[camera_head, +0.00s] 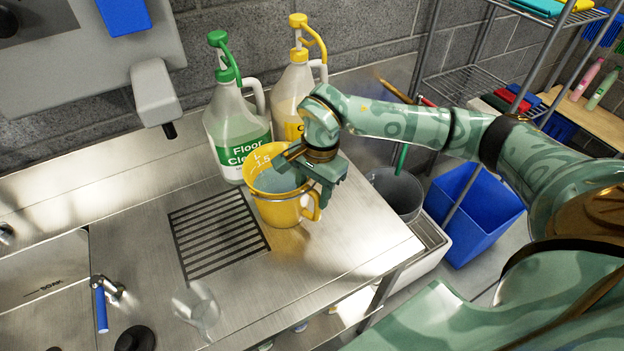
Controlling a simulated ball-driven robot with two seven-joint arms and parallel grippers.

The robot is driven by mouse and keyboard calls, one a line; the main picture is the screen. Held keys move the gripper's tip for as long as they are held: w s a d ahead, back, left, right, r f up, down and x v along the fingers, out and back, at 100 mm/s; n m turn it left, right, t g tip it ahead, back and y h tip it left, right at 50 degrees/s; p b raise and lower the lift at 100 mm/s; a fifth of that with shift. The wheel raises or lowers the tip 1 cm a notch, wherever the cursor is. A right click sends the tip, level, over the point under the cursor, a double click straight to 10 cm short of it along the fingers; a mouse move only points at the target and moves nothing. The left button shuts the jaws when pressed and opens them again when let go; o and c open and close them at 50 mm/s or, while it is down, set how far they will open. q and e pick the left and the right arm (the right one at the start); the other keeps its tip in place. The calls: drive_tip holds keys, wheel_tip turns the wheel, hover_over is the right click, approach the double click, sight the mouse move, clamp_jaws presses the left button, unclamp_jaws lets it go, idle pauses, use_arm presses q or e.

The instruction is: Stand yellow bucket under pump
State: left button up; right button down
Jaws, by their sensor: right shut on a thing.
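The yellow bucket (274,211), with a side handle and a grey-blue inside, is upright at the counter, right of the dark slotted drain. I cannot tell whether its base touches the steel. My right gripper (292,160) is shut on its rim at the upper right, hiding part of the rim. Behind the bucket stand two pump bottles. The Floor Cleaner bottle (238,122) has a green pump (222,55). The other bottle (293,95) has a yellow pump (305,35) and is partly hidden by my arm. The bucket is in front of both bottles. My left gripper is out of view.
A slotted drain (218,233) lies left of the bucket. A clear cup (197,308) and a blue-handled tap (103,300) are nearer the front left. A white wall dispenser (155,92) overhangs the back. A grey bucket (396,192) and blue bin (475,212) stand right of the counter.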

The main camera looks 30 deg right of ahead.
drive_tip(key=shift+w+r, duration=0.1)
drive_tip(key=c, duration=0.7)
unclamp_jaws()
wheel_tip(320, 180, up, 12)
drive_tip(key=d+p, duration=0.1)
drive_tip(key=shift+d+p, duration=0.2)
drive_tip(key=shift+p, duration=0.1)
